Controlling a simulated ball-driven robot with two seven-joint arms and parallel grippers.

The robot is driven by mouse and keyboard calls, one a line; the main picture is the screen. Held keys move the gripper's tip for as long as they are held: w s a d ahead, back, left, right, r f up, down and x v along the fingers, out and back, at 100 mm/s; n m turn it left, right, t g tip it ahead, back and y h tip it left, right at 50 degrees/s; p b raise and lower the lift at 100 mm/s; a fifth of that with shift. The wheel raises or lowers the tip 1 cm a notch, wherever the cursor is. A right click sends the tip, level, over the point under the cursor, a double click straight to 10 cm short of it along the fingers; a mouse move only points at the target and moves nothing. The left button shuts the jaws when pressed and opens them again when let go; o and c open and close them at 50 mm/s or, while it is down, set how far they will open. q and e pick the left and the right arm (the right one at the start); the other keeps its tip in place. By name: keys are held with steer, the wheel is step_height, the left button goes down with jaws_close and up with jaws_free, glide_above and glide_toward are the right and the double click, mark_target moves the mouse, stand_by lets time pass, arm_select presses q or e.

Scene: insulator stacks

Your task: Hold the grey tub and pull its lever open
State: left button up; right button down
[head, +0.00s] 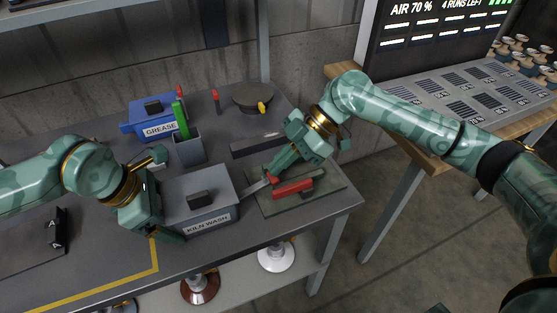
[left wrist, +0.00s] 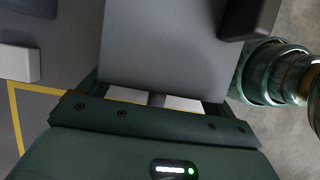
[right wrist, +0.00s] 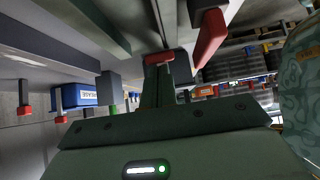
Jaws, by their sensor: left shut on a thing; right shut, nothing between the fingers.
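The grey tub labelled KILN WASH (head: 207,217) stands near the table's front edge, with a dark knob on its flat lid. My left gripper (head: 165,200) is shut on the tub from its left side; the left wrist view shows the tub's grey top (left wrist: 160,50) between the fingers. The lever (head: 255,188) is a flat metal bar with a red tip (head: 271,180), sticking out from the tub's right side. My right gripper (head: 274,172) is shut and empty at the red tip. In the right wrist view the red tip (right wrist: 159,58) is right at the closed fingers; I cannot tell whether they touch.
A green plate (head: 325,200) with a red-handled part (head: 293,187) lies right of the tub, close under my right gripper. A blue GREASE tub (head: 143,116), a grey open holder (head: 188,149) and a dark round dish (head: 252,96) stand behind.

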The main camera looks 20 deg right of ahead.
steer(key=shift+d+f, duration=0.1)
steer(key=shift+d, duration=0.05)
arm_select(q)
steer(key=shift+f, duration=0.1)
arm_select(e)
steer(key=shift+r, duration=1)
steer(key=shift+a+r, duration=0.3)
steer(key=shift+r, duration=0.35)
steer(key=shift+a+r, duration=0.3)
steer(key=shift+r, duration=0.3)
arm_select(q)
steer(key=shift+a, duration=0.1)
steer(key=o, duration=0.8)
arm_select(e)
steer(key=d+f+v, duration=0.1)
steer(key=v, duration=0.9)
